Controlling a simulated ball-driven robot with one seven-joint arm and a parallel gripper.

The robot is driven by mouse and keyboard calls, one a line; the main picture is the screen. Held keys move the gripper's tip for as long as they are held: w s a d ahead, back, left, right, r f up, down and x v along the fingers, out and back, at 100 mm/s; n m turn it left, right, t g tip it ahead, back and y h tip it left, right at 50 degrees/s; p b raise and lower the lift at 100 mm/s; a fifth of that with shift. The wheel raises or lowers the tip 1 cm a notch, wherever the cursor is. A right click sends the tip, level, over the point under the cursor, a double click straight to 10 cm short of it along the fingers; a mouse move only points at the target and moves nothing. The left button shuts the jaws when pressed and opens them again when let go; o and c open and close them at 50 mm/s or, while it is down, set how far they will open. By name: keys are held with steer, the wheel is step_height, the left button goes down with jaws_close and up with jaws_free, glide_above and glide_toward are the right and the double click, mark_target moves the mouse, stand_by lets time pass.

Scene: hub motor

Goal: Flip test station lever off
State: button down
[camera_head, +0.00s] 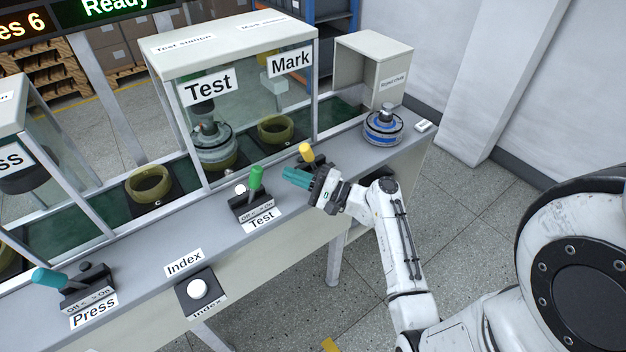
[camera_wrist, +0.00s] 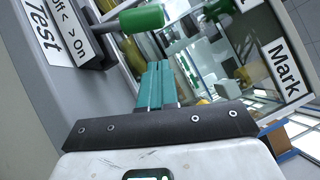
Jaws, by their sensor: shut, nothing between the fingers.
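The test lever has a green handle (camera_head: 256,177) on a black base (camera_head: 250,206) marked Off and On, with a Test label in front. The handle stands near upright, leaning slightly toward the On side. My gripper (camera_head: 286,174) is shut and empty, its teal fingers just right of the handle and pointing left toward it. A small gap seems to lie between them. In the wrist view the green handle (camera_wrist: 141,19) is ahead of the teal fingertips (camera_wrist: 157,66), a little left and apart from them.
A yellow lever (camera_head: 306,152) stands close behind my gripper, its base partly hidden. The glazed test station (camera_head: 208,87) rises behind the levers. A teal press lever (camera_head: 50,278) and white index button (camera_head: 198,288) are at left. A blue-and-grey motor (camera_head: 383,126) sits at right.

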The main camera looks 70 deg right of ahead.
mark_target(254, 188)
steer(key=shift+w+a+r+p, duration=0.35)
steer(key=shift+w+a, duration=0.4)
steer(key=shift+w+a+r+p, duration=0.35)
steer(key=shift+w+a, duration=0.35)
steer(key=shift+a, duration=0.05)
steer(key=shift+r, duration=0.1)
steer(key=a+n+g+p, duration=0.1)
steer(key=w+a+r+n+p, duration=0.1)
steer(key=p, duration=0.1)
steer(key=a+r+n+g+p, duration=0.1)
steer(key=n, duration=0.1)
steer(key=shift+w+r+g+p, duration=0.25)
steer(key=shift+w+g+p, duration=0.05)
steer(key=shift+w+p, duration=0.1)
steer(key=shift+w+a+r+n+g+p, duration=0.1)
steer(key=shift+w+a+n+g+p, duration=0.15)
steer(key=shift+a+n+g+p, duration=0.2)
steer(key=shift+w+a+n+g+p, duration=0.25)
steer(key=shift+a+n+g+p, duration=0.1)
steer(key=shift+a+n, duration=0.2)
steer(key=shift+w+a, duration=0.25)
steer(key=shift+a, duration=0.1)
steer(key=shift+a, duration=0.1)
